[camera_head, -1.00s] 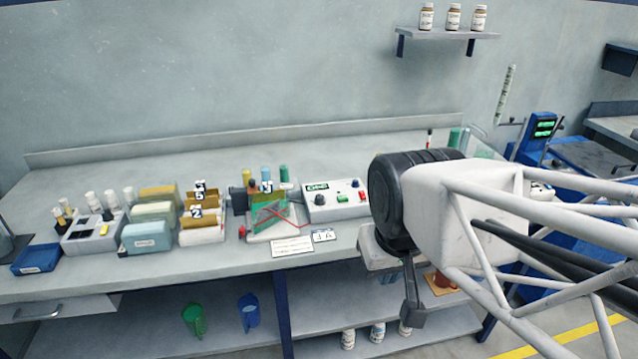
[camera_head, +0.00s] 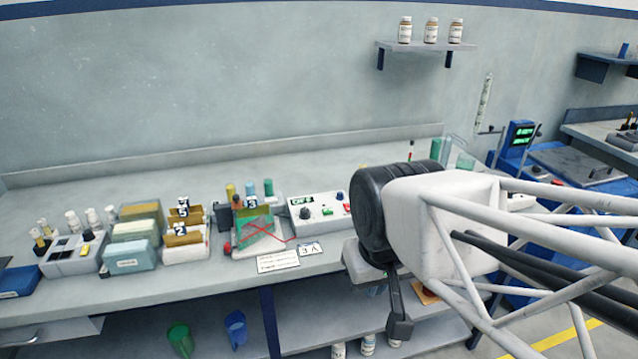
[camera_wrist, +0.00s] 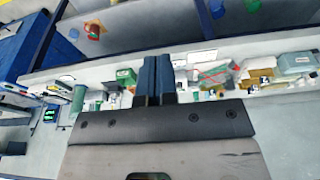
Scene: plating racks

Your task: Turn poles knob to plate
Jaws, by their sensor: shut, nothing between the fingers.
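The white control box (camera_head: 318,206) stands on the bench, right of the green circuit board. It has a small green-lit display, a dark knob (camera_head: 305,213) on its left, a blue knob (camera_head: 340,196), and green and red buttons. I cannot tell which knob is the poles knob, or read its setting. My gripper (camera_wrist: 154,64) shows in the wrist view as two blue fingers held together, empty and apart from the bench items. The control box is small and partly hidden beside the fingers there. In the head view, my arm covers the area just right of the box.
A rack with a green board (camera_head: 256,231) and red wire stands left of the box, with a card (camera_head: 278,261) before it. Gold-coloured trays (camera_head: 184,236) and a pale blue box (camera_head: 130,256) stand farther left. A shelf with bottles (camera_head: 428,46) hangs above. The bench back is clear.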

